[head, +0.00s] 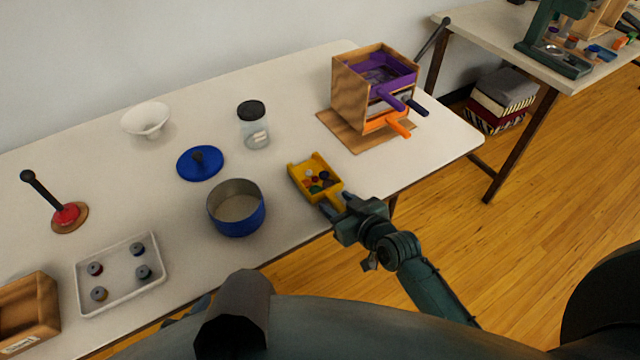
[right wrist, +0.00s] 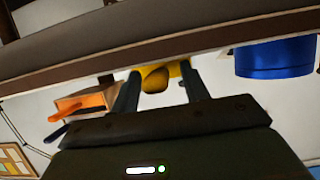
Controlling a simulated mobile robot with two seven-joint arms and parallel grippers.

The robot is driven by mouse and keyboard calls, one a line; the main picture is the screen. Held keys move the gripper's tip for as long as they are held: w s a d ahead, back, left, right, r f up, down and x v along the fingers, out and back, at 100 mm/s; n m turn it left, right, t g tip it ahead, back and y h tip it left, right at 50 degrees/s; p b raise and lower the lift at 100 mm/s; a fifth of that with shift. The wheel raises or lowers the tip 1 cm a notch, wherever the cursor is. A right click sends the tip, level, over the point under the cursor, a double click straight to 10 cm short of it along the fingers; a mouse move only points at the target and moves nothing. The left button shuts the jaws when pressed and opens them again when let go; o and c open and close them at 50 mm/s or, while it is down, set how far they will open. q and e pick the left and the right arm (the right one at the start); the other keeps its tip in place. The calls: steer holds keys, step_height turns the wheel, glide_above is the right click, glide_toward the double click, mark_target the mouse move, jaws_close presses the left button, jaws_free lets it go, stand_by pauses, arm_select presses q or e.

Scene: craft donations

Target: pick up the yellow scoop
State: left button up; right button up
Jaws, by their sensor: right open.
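The yellow scoop (head: 304,166) lies on the table near its front edge, with several small coloured pieces in its tray. Its handle end points toward my right gripper (head: 337,204). That gripper is open at the handle end. In the right wrist view, the rounded end of the yellow scoop (right wrist: 156,80) shows between the two spread fingers of my right gripper (right wrist: 161,75); I cannot tell whether they touch it. My left gripper is not in view.
A blue pot (head: 237,222) stands left of the scoop, its blue lid (head: 200,166) and a jar (head: 254,131) behind. A wooden box (head: 357,98) with purple and orange handled parts stands behind right. A white tray (head: 84,272) with spools is at left.

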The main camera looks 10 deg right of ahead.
steer(key=shift+c, duration=0.2)
jaws_close()
stand_by(0.4)
